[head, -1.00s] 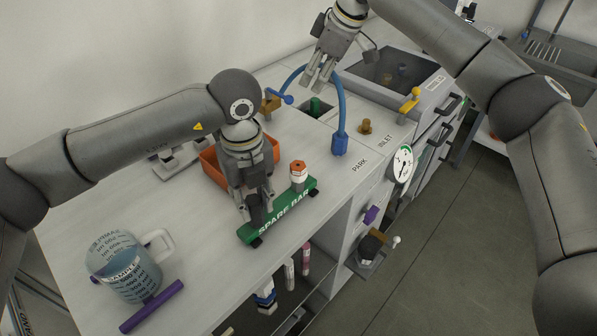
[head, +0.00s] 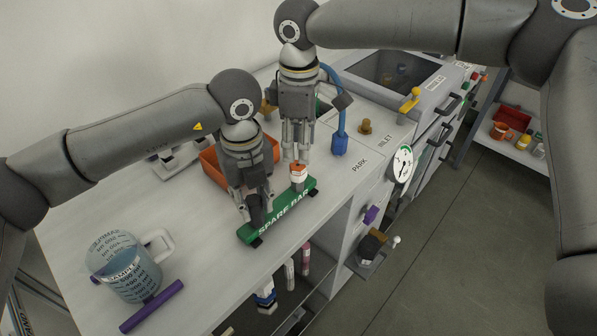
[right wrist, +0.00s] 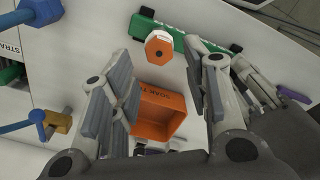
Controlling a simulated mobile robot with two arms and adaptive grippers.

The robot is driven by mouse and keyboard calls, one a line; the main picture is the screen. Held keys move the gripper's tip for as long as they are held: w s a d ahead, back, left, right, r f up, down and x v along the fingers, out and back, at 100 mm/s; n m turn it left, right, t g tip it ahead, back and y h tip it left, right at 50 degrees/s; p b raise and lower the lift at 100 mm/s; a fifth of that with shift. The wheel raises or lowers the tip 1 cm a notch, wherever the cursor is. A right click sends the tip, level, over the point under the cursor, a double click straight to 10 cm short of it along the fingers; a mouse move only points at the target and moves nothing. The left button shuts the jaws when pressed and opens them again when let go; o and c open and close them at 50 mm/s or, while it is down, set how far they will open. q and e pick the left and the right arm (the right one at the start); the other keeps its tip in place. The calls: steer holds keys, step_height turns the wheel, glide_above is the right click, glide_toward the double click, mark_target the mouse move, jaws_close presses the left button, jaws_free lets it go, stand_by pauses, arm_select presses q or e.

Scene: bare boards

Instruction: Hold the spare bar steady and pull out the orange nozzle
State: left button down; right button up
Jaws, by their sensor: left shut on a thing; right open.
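The green spare bar (head: 292,203) lies on the white bench near its front edge, with "SPARE BAR" lettering. The orange nozzle (head: 298,168) stands upright at the bar's right part, with a white band below its orange top. The nozzle (right wrist: 159,47) and the bar (right wrist: 187,42) also show in the right wrist view. My left gripper (head: 257,216) is shut on the bar's left part; its fingertips partly hide what they grip. My right gripper (head: 295,152) is open and points down just above the nozzle. In the right wrist view its fingers (right wrist: 162,95) are spread apart, with the nozzle beyond them.
An orange bin (head: 209,157) stands behind my left gripper. A blue hose (head: 340,120) hangs by the PARK label. A measuring jug (head: 128,270) and a purple bar (head: 151,307) are at the front left. A gauge (head: 402,162) is on the bench front.

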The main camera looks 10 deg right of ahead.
mark_target(299, 165)
steer(key=shift+f, duration=3.4)
jaws_close()
steer(key=shift+r, duration=0.2)
steer(key=shift+r, duration=0.3)
steer(key=shift+r, duration=0.25)
steer(key=shift+r, duration=3.05)
